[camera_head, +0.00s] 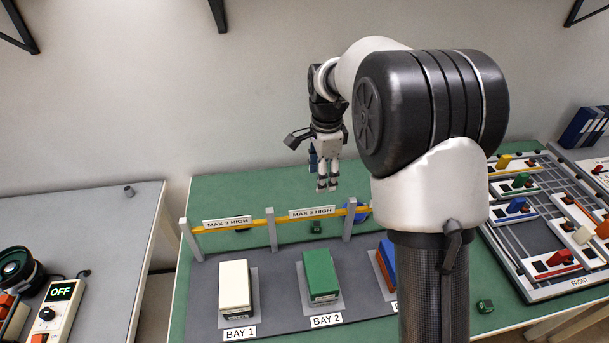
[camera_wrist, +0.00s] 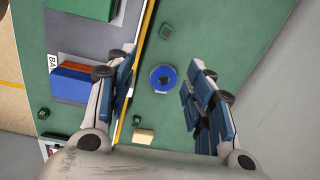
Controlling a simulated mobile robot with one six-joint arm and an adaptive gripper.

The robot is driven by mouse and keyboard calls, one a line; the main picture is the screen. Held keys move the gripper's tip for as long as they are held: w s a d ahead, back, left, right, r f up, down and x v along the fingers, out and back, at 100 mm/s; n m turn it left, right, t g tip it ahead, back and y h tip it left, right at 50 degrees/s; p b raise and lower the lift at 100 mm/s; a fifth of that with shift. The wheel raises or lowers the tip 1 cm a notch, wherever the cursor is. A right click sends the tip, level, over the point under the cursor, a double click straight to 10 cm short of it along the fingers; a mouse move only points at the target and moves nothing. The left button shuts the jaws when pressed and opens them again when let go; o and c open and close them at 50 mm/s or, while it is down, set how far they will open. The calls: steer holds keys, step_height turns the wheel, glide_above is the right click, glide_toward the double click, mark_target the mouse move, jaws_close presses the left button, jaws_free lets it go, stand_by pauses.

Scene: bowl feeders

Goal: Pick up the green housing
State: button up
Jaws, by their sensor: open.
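A large green block (camera_head: 320,273) sits on a grey pad at BAY 2, and its edge shows at the top of the wrist view (camera_wrist: 88,8). Small dark-green pieces lie on the green table, one behind the bays (camera_head: 316,227) and one at the front right (camera_head: 485,306). I cannot tell which of these is the green housing. My gripper (camera_head: 327,188) is open and empty above the table behind the yellow rail. In the wrist view its fingers (camera_wrist: 162,65) stand either side of a blue round part (camera_wrist: 163,77) below.
A yellow rail on grey posts (camera_head: 272,222) runs behind the bays. A white block (camera_head: 234,286) stands at BAY 1, and a blue-and-red stack (camera_wrist: 85,85) in the third bay. A rack of coloured parts (camera_head: 540,255) lies right. A grey side table (camera_head: 90,230) stands left.

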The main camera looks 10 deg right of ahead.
steer(key=w+f+m, duration=0.3)
steer(key=w+f, duration=0.1)
steer(key=f, duration=0.3)
steer(key=b, duration=0.3)
glide_above(317, 223)
steer(key=shift+g, duration=0.4)
step_height(317, 223, down, 11)
steer(key=shift+w+f, duration=0.1)
steer(key=shift+w, duration=0.05)
steer(key=shift+f+b, duration=1.4)
steer(key=shift+f, duration=1.6)
steer(key=shift+r, duration=0.1)
steer(key=shift+s, duration=0.2)
steer(key=c, duration=1)
